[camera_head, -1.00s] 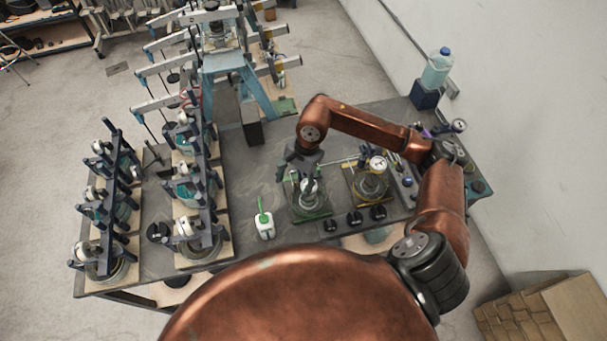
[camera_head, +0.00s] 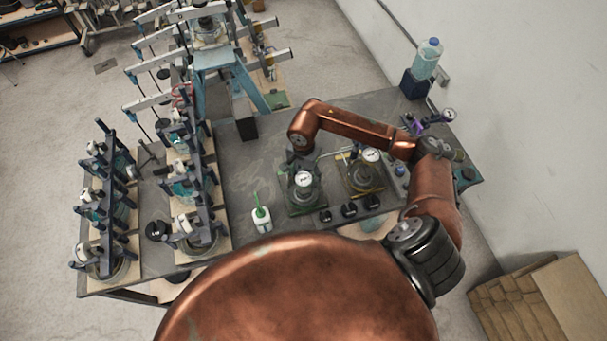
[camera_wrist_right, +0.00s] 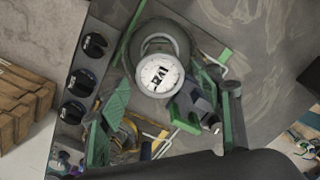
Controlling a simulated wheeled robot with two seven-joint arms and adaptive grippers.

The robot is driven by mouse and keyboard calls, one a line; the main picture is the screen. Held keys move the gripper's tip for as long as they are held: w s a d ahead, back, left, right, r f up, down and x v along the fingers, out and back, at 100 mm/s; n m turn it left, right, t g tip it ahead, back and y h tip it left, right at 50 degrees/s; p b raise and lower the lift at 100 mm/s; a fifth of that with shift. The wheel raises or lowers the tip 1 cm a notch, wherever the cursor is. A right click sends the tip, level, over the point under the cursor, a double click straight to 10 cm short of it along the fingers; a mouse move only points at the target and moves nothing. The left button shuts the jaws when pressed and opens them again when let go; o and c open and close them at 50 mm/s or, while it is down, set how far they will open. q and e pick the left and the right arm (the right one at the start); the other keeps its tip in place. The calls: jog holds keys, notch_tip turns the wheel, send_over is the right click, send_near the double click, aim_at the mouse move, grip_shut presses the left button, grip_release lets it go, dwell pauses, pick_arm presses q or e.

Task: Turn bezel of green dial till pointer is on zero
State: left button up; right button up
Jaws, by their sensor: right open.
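The green dial (camera_head: 304,179) has a round white face with dark markings and stands on a green-edged base. In the right wrist view the dial (camera_wrist_right: 160,75) faces the camera, its markings turned sideways. Its pointer is too small to read against zero. My right gripper (camera_head: 300,159) is just behind the dial in the head view, partly hidden. It is open; I cannot tell whether it touches the bezel. My left gripper is not in view.
A similar dial (camera_head: 371,156) on a yellow-edged base stands to the right. Several black knobs (camera_head: 349,209) line the front edge. A white bottle with a green spout (camera_head: 261,219) stands to the left. Lever frames (camera_head: 190,190) fill the table's left side.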

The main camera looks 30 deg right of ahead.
jog(key=shift+c, duration=0.2)
jog(key=c, duration=1.1)
jog(key=shift+f+m+b, duration=0.15)
jog(key=shift+m+b, duration=1.15)
jog(key=shift+b, duration=0.2)
jog(key=m+b, duration=0.4)
jog(key=shift+m, duration=0.3)
jog(key=m+b, duration=0.3)
jog(key=m, duration=0.1)
jog(key=shift+m+b, duration=0.85)
jog(key=shift+m, duration=0.65)
jog(key=shift+r, duration=0.2)
jog(key=o, duration=1.1)
